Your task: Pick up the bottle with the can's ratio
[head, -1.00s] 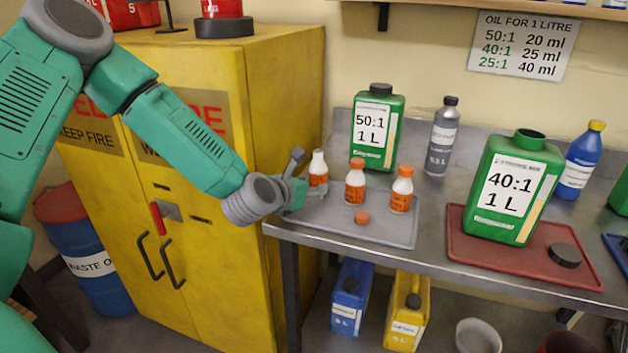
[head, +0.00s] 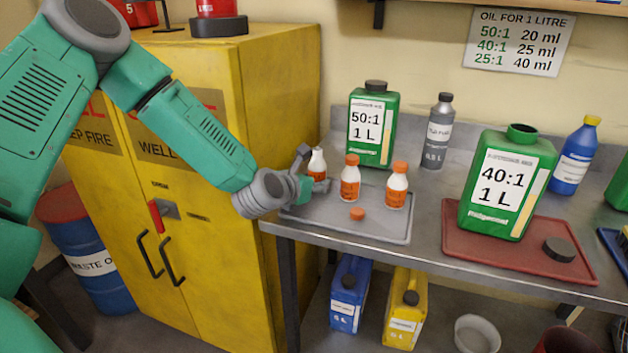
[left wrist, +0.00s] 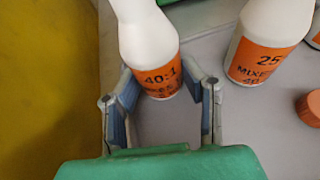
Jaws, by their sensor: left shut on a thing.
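The green can (head: 506,185) marked 40:1, 1 L stands uncapped on a red tray (head: 455,240). Three small white bottles with orange labels stand on a grey tray (head: 385,229). The leftmost bottle (head: 317,165) has no cap; in the left wrist view its label (left wrist: 158,80) reads 40:1. My left gripper (head: 314,172) is shut on this bottle at its label, with a finger at each side in the left wrist view (left wrist: 167,88). The middle bottle (head: 350,182), capped orange, shows 25 in the wrist view (left wrist: 266,50). The right bottle (head: 396,188) is also capped. My right gripper is not in view.
A loose orange cap (head: 357,214) lies on the grey tray. Behind stand a green 50:1 can (head: 373,135) and a grey bottle (head: 437,135). A yellow cabinet (head: 285,90) stands close left of the bench. A black cap (head: 558,249) lies on the red tray.

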